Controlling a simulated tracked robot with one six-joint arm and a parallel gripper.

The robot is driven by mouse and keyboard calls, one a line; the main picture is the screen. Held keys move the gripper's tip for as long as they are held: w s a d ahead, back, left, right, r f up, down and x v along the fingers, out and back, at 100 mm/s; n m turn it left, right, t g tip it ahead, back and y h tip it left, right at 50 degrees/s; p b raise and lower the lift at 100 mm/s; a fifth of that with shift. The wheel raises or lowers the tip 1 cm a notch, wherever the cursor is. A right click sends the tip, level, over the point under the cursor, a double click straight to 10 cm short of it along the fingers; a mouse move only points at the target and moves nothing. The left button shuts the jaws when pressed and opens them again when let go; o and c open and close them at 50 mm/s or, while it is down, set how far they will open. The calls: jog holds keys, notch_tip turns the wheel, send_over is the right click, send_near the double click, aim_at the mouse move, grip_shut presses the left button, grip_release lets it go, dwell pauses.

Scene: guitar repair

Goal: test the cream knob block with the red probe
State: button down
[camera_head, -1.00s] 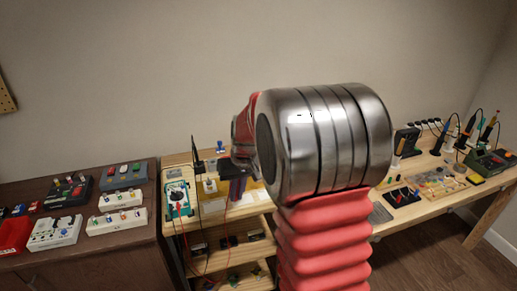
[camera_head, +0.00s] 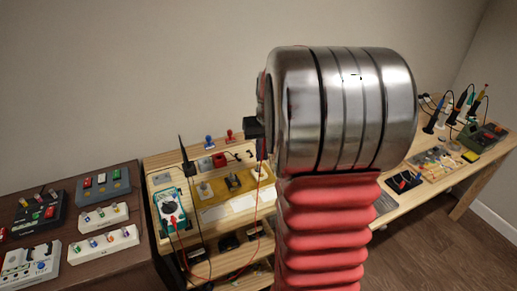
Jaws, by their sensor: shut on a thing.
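The dark end of my gripper (camera_head: 255,128) shows at the left edge of my metal wrist joint, above the back of the bench. The wrist hides most of it. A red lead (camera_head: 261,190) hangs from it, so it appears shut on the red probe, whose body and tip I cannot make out. A cream-looking knob block (camera_head: 258,174) sits on the right part of a tan mat (camera_head: 212,212), below my gripper and apart from it. A dark knob block (camera_head: 233,182) and a greyish one (camera_head: 205,190) stand to its left.
A teal multimeter (camera_head: 171,209) lies on the bench's left side, with a thin black upright piece (camera_head: 184,152) behind it. Red and blue plungers (camera_head: 230,135) stand at the back. Pedals (camera_head: 103,243) fill the dark cabinet at left. A soldering bench (camera_head: 430,170) is at right.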

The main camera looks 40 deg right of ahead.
jog(key=shift+f, duration=0.15)
jog(key=shift+s+f, duration=0.1)
jog(key=shift+f, duration=2.2)
jog(key=shift+f, duration=0.55)
dwell(2.8)
jog(key=shift+w+d+v, duration=0.1)
jog(key=shift+w+v, duration=0.1)
jog(key=shift+v, duration=0.8)
jog(key=shift+w+d+v, duration=0.1)
jog(key=shift+w+v, duration=0.1)
jog(key=shift+v, duration=0.8)
jog(key=shift+w+v, duration=0.2)
jog(key=shift+v, duration=0.8)
